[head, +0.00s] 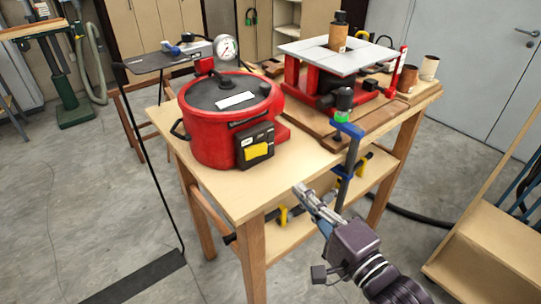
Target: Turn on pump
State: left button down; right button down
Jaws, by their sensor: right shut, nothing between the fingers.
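A round red vessel (208,138) with a dark lid stands on the wooden workbench (230,195). It may be the pump, though I cannot tell for certain. A black box with a yellow panel (257,150) is on its front right side. A round pressure gauge (225,48) rises behind the lid. My right gripper (303,191) is shut and empty near the bench's front edge, to the right of and below the yellow panel, apart from it. Its fingers point up and left. My left gripper is out of view.
A blue clamp (348,131) stands at the bench's right edge, close to my right arm. A red stand with a grey top plate (318,54) is at the back right. The bench's front left surface is clear. A wooden piece (495,250) stands at the right.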

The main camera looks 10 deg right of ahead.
aim_at(265, 150)
jog(key=p+x, duration=0.3)
jog(key=x, duration=0.9)
jog(key=shift+w+r, duration=0.1)
jog(key=shift+w, duration=0.05)
jog(key=shift+w+a, duration=0.35)
jog(key=shift+w, duration=0.3)
jog(key=shift+d, duration=0.1)
